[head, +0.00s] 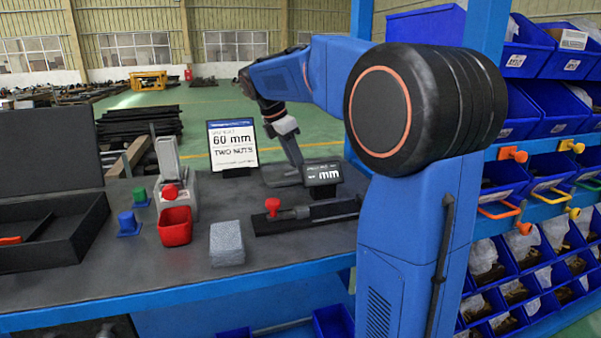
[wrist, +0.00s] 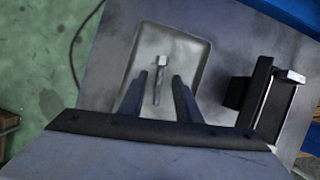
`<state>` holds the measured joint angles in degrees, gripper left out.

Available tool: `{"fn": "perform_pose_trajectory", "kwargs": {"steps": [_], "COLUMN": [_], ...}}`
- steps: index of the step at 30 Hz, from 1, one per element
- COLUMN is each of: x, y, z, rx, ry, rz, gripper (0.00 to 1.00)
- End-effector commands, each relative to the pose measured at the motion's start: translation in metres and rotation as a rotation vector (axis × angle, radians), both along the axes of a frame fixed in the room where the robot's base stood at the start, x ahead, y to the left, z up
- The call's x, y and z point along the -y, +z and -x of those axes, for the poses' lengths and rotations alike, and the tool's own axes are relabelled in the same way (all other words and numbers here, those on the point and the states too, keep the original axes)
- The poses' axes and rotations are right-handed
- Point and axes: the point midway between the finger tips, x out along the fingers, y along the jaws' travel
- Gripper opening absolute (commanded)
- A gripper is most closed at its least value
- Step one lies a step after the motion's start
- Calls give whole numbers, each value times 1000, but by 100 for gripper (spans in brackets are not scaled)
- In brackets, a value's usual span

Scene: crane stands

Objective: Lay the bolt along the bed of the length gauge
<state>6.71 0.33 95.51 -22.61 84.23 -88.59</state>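The bolt (wrist: 161,82) lies in a shallow light-grey tray (wrist: 203,62) in the wrist view, head toward the top and shank toward my gripper. My gripper (wrist: 160,76) is open, with one finger on each side of the shank in the picture. I cannot tell its height above the bolt. In the head view my gripper (head: 293,152) is low over the tray (head: 271,177), and the bolt cannot be made out. The length gauge (head: 308,216) is a dark bar nearer the front, with a red knob at its left. My arm hides its right end.
A display reading "-- mm" (head: 322,172) stands behind the gauge. A sign (head: 232,146) reads "60 mm, two nuts". A grey block (head: 227,243), red bin (head: 175,226) and black tray (head: 55,255) stand left on the bench. Blue shelf bins (head: 520,110) are at right.

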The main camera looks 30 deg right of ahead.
Motion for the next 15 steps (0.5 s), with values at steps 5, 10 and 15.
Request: {"fn": "perform_pose_trajectory", "kwargs": {"steps": [5,10,15], "x": [4,4,4], "y": [-9,-9,-9], "z": [1,1,1], "rx": [-1,0,0], "ry": [-1,0,0], "rz": [0,0,0], "gripper": [31,31,31]}}
